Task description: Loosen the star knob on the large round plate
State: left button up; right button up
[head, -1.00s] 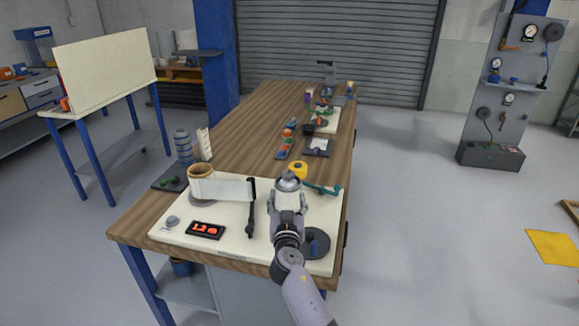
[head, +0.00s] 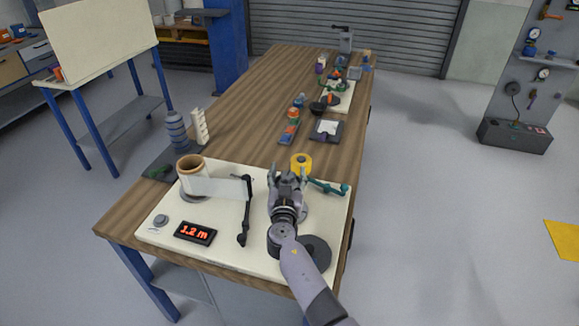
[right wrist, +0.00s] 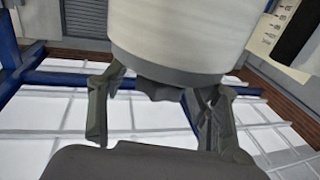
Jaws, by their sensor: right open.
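My right gripper (head: 287,173) is open above the right half of the cream board (head: 215,247), its fingers pointing away from me. In the right wrist view, its two fingers (right wrist: 160,106) stand on either side of a small dark knob (right wrist: 160,90). The knob sits at the middle of a grey round plate (right wrist: 165,70) on the end of a wide cream cylinder (right wrist: 185,30). The knob's far side is hidden, and I cannot tell whether the fingers touch it. In the head view my gripper covers the knob. My left gripper is not in view.
Left on the board are a roll with a white film strip (head: 215,186), a black arm (head: 246,212) and a red display (head: 195,233). A dark disc (head: 318,250) lies near my forearm. Yellow tape (head: 301,162) and a teal lever (head: 330,188) are just beyond my gripper.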

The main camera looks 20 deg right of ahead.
jog(key=shift+s+a+r, duration=0.1)
jog(key=shift+c, duration=0.7)
jog(key=c, duration=1)
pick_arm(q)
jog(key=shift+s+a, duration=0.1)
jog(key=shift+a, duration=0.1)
